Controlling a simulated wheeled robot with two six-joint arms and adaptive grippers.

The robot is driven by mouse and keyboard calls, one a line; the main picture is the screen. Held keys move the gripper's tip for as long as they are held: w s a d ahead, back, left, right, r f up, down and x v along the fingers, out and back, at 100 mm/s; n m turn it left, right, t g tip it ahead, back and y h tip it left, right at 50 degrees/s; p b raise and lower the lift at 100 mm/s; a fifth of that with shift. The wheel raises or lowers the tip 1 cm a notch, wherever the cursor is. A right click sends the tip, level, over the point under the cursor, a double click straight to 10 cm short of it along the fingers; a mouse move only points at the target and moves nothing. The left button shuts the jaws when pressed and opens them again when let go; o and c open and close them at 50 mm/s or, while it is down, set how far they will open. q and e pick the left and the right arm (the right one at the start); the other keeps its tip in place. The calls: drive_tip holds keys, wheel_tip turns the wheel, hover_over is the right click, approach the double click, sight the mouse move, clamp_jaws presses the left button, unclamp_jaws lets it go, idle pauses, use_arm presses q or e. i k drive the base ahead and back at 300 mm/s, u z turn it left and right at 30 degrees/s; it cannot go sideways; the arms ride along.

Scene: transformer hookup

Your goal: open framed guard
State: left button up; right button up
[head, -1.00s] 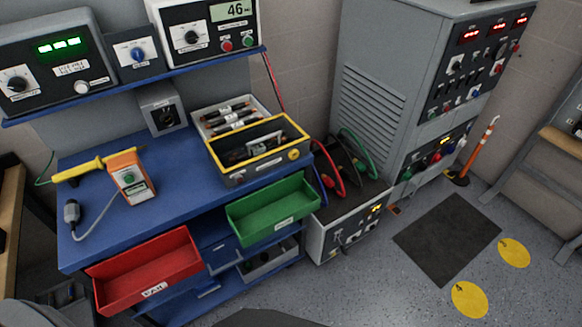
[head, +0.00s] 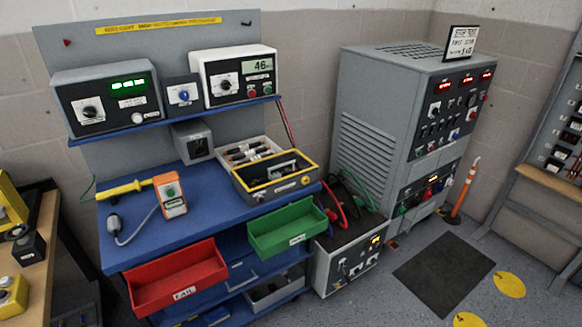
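A grey box with a yellow rectangular frame around its top (head: 238,186) sits at the right end of the blue bench in the head view. It is the one yellow-framed thing that could be the framed guard. Dark contents and a pale handle-like part show inside the frame. I cannot tell whether a clear panel fills it. A round yellow-orange knob (head: 306,181) is on its front right. Neither of my grippers is in view.
A grey tray of dark cylinders (head: 225,143) sits behind the box. A red bin (head: 175,275) and a green bin (head: 287,228) jut from the bench front. A grey cabinet (head: 372,150) stands right.

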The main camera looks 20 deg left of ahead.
sight(275, 164)
drive_tip(key=z, duration=1.1)
drive_tip(key=i, duration=0.85)
drive_tip(key=u, duration=0.4)
